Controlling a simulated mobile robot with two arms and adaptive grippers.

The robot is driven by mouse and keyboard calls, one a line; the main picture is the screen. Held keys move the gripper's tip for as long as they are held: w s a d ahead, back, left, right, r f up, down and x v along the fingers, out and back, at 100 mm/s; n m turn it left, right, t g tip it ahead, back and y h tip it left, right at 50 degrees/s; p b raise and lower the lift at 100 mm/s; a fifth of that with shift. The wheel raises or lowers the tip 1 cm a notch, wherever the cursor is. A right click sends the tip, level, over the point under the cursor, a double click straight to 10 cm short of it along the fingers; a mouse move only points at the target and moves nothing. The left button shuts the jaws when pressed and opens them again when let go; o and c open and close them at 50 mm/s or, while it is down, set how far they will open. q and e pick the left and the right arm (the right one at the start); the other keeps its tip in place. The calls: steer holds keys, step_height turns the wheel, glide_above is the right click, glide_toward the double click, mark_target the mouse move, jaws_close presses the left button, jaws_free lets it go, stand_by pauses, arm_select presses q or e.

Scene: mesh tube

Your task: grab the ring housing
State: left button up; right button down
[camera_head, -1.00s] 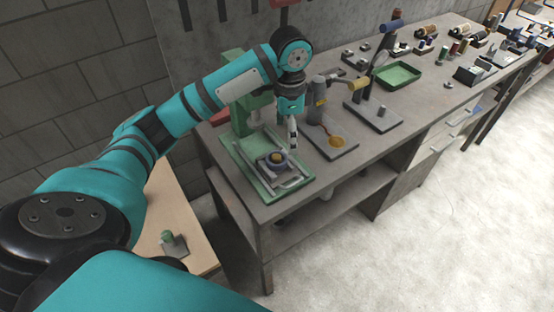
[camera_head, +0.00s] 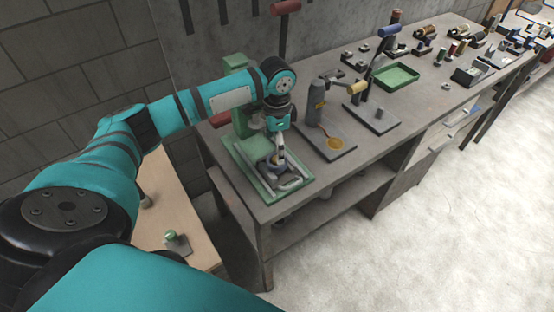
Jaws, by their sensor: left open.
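The ring housing (camera_head: 272,162) is a small dark ring-shaped part with a yellowish middle, seated on the green press base (camera_head: 248,170) at the left end of the grey bench. My left gripper (camera_head: 280,152) is open and points down right over the housing, with its fingertips close to it. The gripper partly hides the housing, and I cannot tell whether the fingers touch it. My right gripper is not in view.
The green press column (camera_head: 238,75) stands behind my left arm. A grey plate with a bottle-like tool (camera_head: 318,105) is right of the press. A green tray (camera_head: 398,76) lies farther along the bench. A wooden table (camera_head: 170,212) is at the lower left.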

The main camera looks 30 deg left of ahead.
arm_select(q)
step_height(320, 180, down, 4)
steer(key=shift+d+f+p, duration=0.1)
steer(key=shift+d+p, duration=0.05)
steer(key=shift+p, duration=0.9)
steer(key=shift+f, duration=0.55)
steer(key=c, duration=1.5)
steer(key=shift+r, duration=0.1)
steer(key=shift+c, duration=0.2)
